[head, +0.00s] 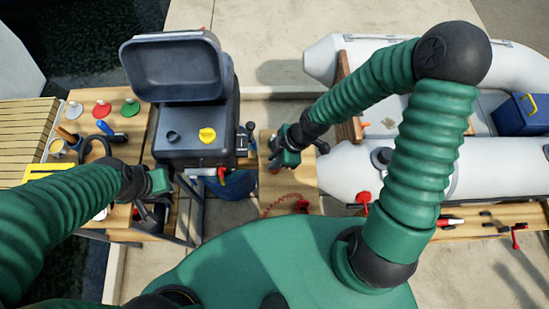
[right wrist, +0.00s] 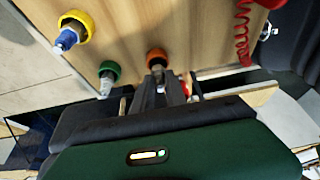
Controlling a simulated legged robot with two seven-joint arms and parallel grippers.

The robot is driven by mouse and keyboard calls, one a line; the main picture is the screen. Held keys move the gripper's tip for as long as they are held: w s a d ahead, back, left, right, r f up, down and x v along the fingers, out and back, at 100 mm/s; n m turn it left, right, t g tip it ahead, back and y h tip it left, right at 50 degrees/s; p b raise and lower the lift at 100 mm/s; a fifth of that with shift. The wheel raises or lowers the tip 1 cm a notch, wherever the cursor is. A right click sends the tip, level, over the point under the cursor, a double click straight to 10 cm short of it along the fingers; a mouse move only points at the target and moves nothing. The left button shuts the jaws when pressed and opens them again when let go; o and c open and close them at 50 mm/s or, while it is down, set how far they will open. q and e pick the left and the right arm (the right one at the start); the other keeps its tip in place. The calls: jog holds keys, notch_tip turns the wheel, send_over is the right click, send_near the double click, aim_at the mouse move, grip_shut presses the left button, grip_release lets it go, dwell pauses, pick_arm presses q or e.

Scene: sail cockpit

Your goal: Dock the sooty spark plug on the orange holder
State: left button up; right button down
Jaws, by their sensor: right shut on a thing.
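The orange holder (right wrist: 156,55) is on a wooden board in the right wrist view, straight ahead of my right gripper (right wrist: 159,80). The right gripper is shut on a small, mostly hidden thing with a pale end, apparently the spark plug (right wrist: 158,69). It is right at the orange holder; I cannot tell whether it is seated or only close. Soot is too small to make out.
A yellow holder (right wrist: 76,24) with a blue-and-white piece and a green holder (right wrist: 110,68) with a pale piece are left of the orange one. A red coiled cord (right wrist: 242,35) hangs at right. The outboard-like dark box (head: 195,125) stands left of the board; the grey inflatable boat (head: 350,170) is right.

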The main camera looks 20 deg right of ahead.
dwell(0.3)
jog(key=shift+f, duration=0.5)
jog(key=c, duration=1.6)
grip_release()
jog(key=shift+r, duration=0.15)
